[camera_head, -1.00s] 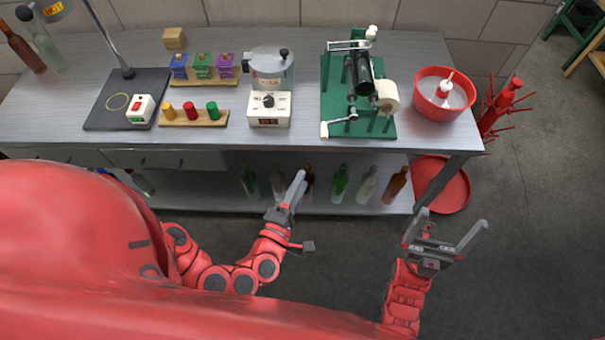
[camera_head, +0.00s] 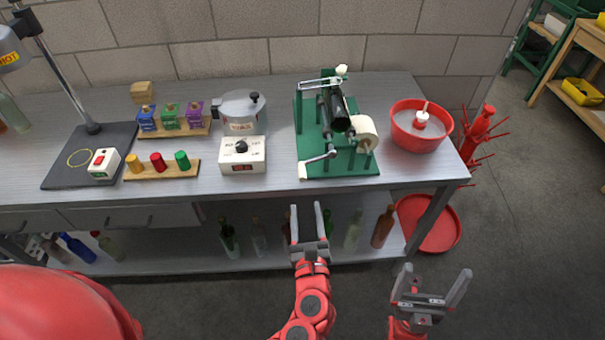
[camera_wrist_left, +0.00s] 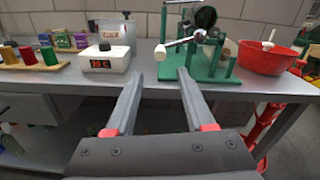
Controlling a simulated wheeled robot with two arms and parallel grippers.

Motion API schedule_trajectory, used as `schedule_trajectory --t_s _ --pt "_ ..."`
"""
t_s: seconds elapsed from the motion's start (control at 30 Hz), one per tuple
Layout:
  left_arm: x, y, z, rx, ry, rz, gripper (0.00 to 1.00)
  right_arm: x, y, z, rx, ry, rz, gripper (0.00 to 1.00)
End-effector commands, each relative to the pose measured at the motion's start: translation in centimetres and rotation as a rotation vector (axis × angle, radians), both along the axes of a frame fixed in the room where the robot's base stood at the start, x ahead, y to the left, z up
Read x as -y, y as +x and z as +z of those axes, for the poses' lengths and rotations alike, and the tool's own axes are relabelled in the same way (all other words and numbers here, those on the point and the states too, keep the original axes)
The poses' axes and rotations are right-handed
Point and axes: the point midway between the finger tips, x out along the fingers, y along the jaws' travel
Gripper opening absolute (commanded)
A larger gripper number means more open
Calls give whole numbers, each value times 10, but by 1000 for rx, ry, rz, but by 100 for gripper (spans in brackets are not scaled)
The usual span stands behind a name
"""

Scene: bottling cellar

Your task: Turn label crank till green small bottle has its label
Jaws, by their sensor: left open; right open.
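The green label machine (camera_head: 309,119) stands on the bench, right of centre. A dark bottle (camera_head: 338,112) lies in its rollers; its colour reads almost black here. The crank (camera_head: 318,163) is at the machine's front left, with a white handle low at its end. The crank also shows in the left wrist view (camera_wrist_left: 172,45). A white label roll (camera_head: 364,131) sits at the machine's right. My left gripper (camera_head: 307,212) is open and empty, in front of the bench edge and below the crank. My right gripper (camera_head: 433,284) is open and empty, lower right, away from the bench.
A red bowl (camera_head: 421,139) stands right of the machine. A white control box with dial (camera_head: 242,154) and a pot (camera_head: 241,108) are to its left. Several bottles stand on the lower shelf (camera_head: 180,250). A red bottle tree (camera_head: 477,133) stands beyond the bench's right end.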

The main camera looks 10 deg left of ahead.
Motion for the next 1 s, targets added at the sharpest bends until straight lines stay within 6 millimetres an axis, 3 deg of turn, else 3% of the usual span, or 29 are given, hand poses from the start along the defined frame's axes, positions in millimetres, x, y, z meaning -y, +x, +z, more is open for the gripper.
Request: schedule_trajectory --t_s 0.3,0.5,0.9,1.0 --pt "-22 71 3 0 0 9 54 0 0 23 0 0 0 100" --pt "-28 99 2 1 1 1 54 0 0 28 0 0 0 100" --pt "-31 107 0 0 1 -1 54 0 0 28 0 0 0 100" --pt "-31 107 0 0 1 -1 40 0 0 28 0 0 0 100"
